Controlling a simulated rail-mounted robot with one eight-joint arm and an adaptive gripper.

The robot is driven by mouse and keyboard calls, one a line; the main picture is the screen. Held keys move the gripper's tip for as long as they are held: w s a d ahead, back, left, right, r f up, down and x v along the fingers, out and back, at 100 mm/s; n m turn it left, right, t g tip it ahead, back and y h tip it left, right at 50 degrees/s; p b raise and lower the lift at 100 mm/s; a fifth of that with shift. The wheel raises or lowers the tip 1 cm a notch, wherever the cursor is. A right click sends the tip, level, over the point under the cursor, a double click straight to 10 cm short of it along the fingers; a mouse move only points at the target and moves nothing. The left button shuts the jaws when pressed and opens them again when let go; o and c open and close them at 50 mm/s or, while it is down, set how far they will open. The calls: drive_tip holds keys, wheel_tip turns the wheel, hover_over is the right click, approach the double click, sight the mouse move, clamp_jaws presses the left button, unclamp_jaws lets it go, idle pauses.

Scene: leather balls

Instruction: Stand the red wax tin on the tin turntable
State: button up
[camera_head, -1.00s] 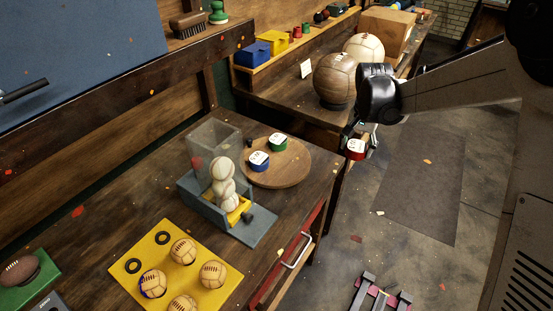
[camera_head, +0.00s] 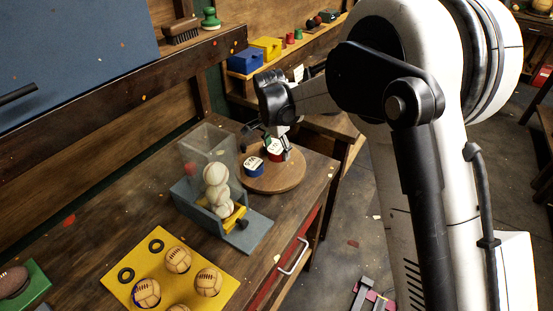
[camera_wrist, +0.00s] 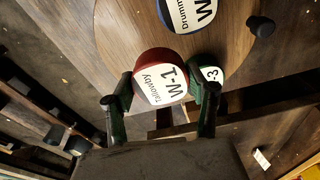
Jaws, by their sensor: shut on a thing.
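My gripper (camera_head: 277,138) is shut on the red wax tin (camera_head: 276,150), over the far part of the round wooden tin turntable (camera_head: 275,184). In the wrist view the red tin (camera_wrist: 157,62), with a white lid label reading "W-1", sits between my two fingers. I cannot tell whether it touches the board. A blue tin (camera_head: 253,168) stands on the turntable, nearer the camera; it also shows in the wrist view (camera_wrist: 190,28). A green tin (camera_wrist: 212,74) is close beside the red one, partly behind my right-hand finger; in the head view it is mostly hidden.
A clear-fronted box with a grey base (camera_head: 250,232) and stacked pale balls stands left of the turntable. A small dark knob (camera_wrist: 262,24) rises at the turntable's edge. A yellow ball tray (camera_head: 215,258) lies nearer. A shelf with blue (camera_head: 245,61) and yellow boxes is behind.

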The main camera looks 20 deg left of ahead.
sight(277, 159)
drive_tip(key=shift+f, duration=2.1)
drive_tip(key=shift+f, duration=0.15)
drive_tip(key=o, duration=1.1)
drive_tip(key=r, duration=0.4)
drive_tip(key=s+r, duration=0.1)
drive_tip(key=r, duration=0.7)
drive_tip(key=shift+s+a+r, duration=0.15)
drive_tip(key=shift+s+a, duration=0.05)
drive_tip(key=shift+a, duration=0.05)
